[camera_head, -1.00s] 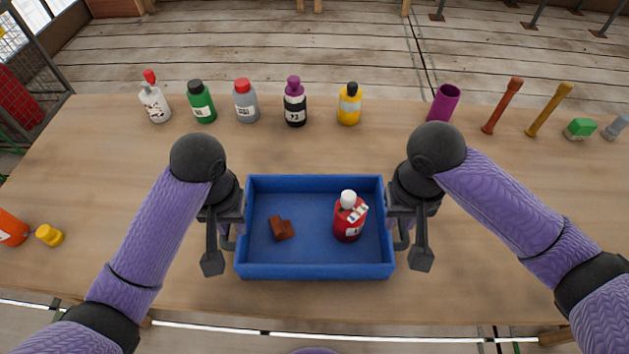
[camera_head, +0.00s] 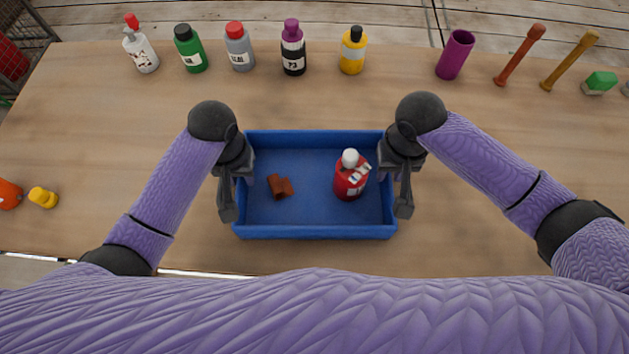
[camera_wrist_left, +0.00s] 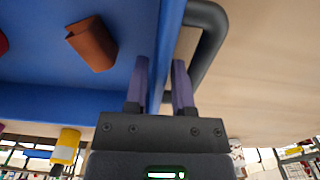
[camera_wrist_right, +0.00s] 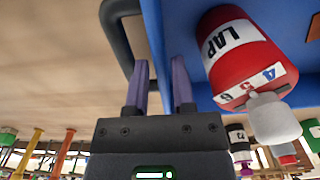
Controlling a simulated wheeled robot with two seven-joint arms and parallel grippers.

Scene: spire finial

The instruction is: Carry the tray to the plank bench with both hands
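The blue tray (camera_head: 315,232) rests on the wooden table in front of me, holding a red bottle with a white cap (camera_head: 350,180) and a small brown block (camera_head: 280,186). My left gripper (camera_wrist_left: 160,75) is at the tray's left wall, one finger on the inner side and one between wall and dark handle (camera_wrist_left: 213,35). My right gripper (camera_wrist_right: 160,72) straddles the right wall likewise, beside its handle (camera_wrist_right: 112,40). In both wrist views the fingers stand apart, with a narrow gap on the wall's outer side. I cannot identify the plank bench.
Along the table's (camera_head: 130,120) far edge stand several bottles, among them a yellow one (camera_head: 352,52), plus a purple cup (camera_head: 455,55), two rods and a green block (camera_head: 599,83). An orange item (camera_head: 9,194) and a yellow piece (camera_head: 43,198) lie at left. Table beside the tray is clear.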

